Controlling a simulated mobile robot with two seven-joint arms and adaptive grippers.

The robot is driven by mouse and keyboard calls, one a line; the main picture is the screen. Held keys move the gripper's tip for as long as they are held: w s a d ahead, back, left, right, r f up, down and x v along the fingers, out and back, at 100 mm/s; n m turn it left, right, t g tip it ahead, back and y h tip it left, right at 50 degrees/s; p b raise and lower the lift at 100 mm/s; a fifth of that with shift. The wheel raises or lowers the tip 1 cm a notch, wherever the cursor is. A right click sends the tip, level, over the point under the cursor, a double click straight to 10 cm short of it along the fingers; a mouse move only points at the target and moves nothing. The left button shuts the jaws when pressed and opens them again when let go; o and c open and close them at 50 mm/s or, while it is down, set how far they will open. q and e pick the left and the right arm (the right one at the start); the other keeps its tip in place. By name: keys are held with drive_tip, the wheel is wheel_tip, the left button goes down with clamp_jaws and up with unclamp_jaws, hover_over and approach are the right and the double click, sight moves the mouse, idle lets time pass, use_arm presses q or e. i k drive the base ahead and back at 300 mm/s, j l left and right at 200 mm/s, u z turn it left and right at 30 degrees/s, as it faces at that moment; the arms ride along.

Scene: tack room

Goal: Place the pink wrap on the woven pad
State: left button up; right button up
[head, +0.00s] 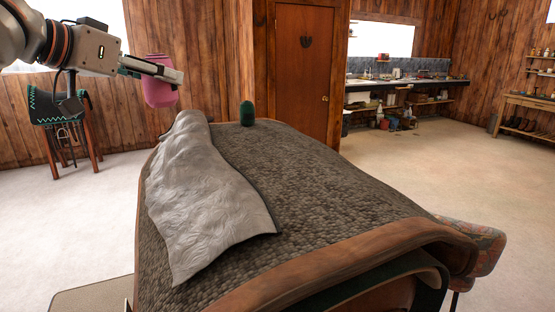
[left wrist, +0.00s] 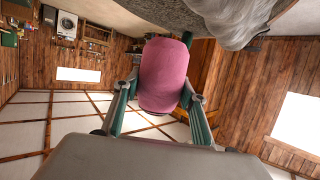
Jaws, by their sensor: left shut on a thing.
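The pink wrap (head: 158,94) is a rounded pink roll held in the air by my left gripper (head: 170,74), beyond and above the far left edge of the pad. In the left wrist view the pink wrap (left wrist: 163,72) sits between the two fingers of the left gripper (left wrist: 160,88), which are closed on its sides. The woven pad (head: 325,190) is dark grey with a brown border and drapes over a large rounded stand. The wrap is apart from it. My right gripper is not in view.
A crumpled grey cloth (head: 205,200) covers the pad's left part. A dark green roll (head: 247,113) stands at the pad's far end. The pad's middle and right are bare. A saddle on a stand (head: 60,110) is at the left wall, and a wooden door (head: 303,75) is behind.

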sight(269, 177)
drive_tip(key=i+l+u, duration=0.1)
drive_tip(key=l, duration=0.85)
drive_tip(key=i+l+u, duration=0.15)
drive_tip(key=l, duration=0.35)
